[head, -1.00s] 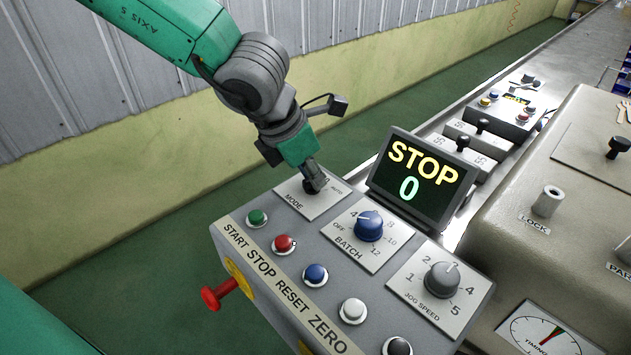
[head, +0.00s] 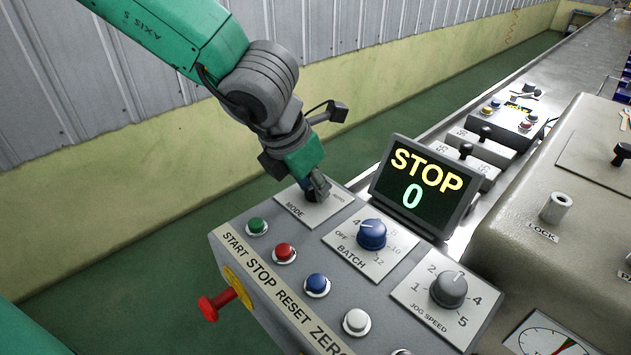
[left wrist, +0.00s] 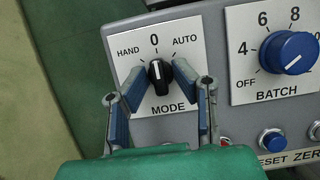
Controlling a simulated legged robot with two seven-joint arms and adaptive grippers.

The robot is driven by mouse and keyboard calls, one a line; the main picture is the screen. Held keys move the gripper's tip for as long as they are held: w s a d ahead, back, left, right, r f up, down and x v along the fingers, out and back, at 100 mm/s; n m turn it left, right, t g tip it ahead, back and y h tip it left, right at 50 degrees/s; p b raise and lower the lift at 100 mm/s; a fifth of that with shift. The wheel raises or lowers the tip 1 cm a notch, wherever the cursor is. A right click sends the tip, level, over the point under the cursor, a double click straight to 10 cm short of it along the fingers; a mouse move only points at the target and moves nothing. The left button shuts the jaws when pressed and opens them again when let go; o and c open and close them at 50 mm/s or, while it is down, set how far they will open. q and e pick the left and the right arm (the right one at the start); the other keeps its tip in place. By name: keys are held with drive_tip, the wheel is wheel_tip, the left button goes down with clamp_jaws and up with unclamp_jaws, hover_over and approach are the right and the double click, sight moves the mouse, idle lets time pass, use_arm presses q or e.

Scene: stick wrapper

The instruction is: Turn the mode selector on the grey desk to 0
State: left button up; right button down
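The mode selector is a black knob (left wrist: 159,76) with a white pointer line on a white plate marked HAND, 0 and AUTO. In the left wrist view its line points up, at or very near the 0. My left gripper (left wrist: 161,80) is open, with one blue-padded finger on each side of the knob and a visible gap to it on both sides. In the head view my left gripper (head: 316,190) is over the MODE plate (head: 297,210) at the far left corner of the grey desk (head: 236,222) and hides the knob. My right gripper is not in view.
A blue BATCH knob (head: 372,234) and a grey JOG SPEED knob (head: 449,289) stand beside the MODE plate. Several push buttons line the front, with a red-handled part (head: 215,304) at the side. A display (head: 424,185) reading STOP 0 rises behind.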

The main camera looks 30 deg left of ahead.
use_arm(q)
drive_tip(key=shift+a+r, duration=0.1)
drive_tip(key=shift+r, duration=0.05)
drive_tip(key=shift+r, duration=0.3)
drive_tip(key=v, duration=1.1)
drive_tip(key=shift+s+a, duration=0.15)
